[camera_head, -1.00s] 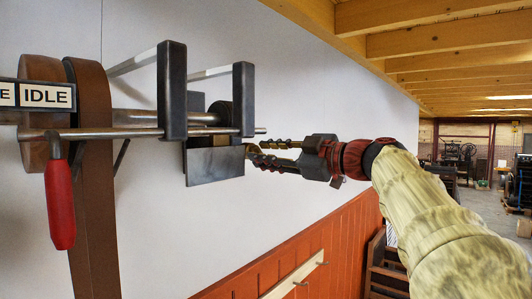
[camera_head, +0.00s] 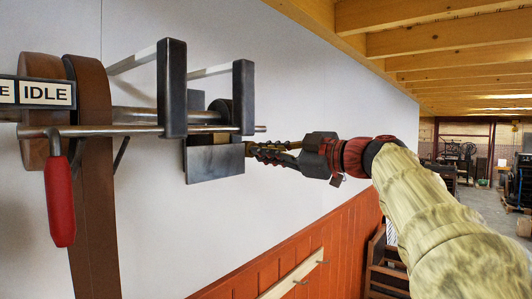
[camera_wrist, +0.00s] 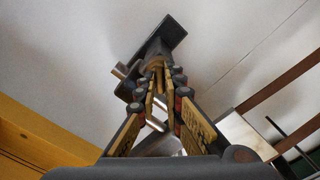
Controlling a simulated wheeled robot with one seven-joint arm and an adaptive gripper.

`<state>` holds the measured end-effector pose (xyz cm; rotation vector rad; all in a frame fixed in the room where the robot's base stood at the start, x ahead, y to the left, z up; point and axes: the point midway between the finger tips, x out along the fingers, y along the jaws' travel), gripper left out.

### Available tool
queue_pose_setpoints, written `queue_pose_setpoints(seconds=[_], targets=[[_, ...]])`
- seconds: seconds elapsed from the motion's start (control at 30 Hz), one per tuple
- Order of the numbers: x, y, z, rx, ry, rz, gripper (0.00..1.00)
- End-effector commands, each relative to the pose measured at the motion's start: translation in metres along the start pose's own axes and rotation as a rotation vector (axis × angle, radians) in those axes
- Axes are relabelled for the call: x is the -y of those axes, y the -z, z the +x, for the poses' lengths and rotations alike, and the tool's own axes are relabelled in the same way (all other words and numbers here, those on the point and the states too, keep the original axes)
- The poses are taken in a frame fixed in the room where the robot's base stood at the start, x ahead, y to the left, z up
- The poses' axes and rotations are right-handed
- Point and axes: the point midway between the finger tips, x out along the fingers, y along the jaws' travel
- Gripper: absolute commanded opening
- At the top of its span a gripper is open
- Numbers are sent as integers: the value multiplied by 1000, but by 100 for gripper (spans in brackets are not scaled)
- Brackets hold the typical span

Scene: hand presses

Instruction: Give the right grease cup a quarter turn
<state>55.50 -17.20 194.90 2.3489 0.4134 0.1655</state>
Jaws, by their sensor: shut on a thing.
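The right grease cup (camera_wrist: 157,61) shows in the wrist view as a small brownish round piece between my fingertips, against the dark bearing bracket (camera_wrist: 166,36). My gripper (camera_head: 254,150) reaches in from the right in the head view, its tips at the right edge of the bracket's grey plate (camera_head: 214,165). In the wrist view both fingers of my gripper (camera_wrist: 160,77) come together on the cup. In the head view the fingers and the plate hide the cup almost wholly. Its turned angle cannot be told.
A horizontal shaft (camera_head: 135,116) and a rod (camera_head: 110,131) with a red handle (camera_head: 60,201) run left of my gripper. Two dark upright hangers (camera_head: 172,90) stand close by. A brown belt (camera_head: 96,200) hangs further left. White wall lies behind; the space below my gripper is clear.

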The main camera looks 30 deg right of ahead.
Motion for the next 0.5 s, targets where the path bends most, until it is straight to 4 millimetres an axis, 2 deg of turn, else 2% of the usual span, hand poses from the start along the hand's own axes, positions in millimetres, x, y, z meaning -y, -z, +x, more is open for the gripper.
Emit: queue_pose_setpoints(seconds=[0.27, 0.5], targets=[[3, -3, 0, 0, 0, 121, 0], [4, -4, 0, 0, 0, 318, 0]])
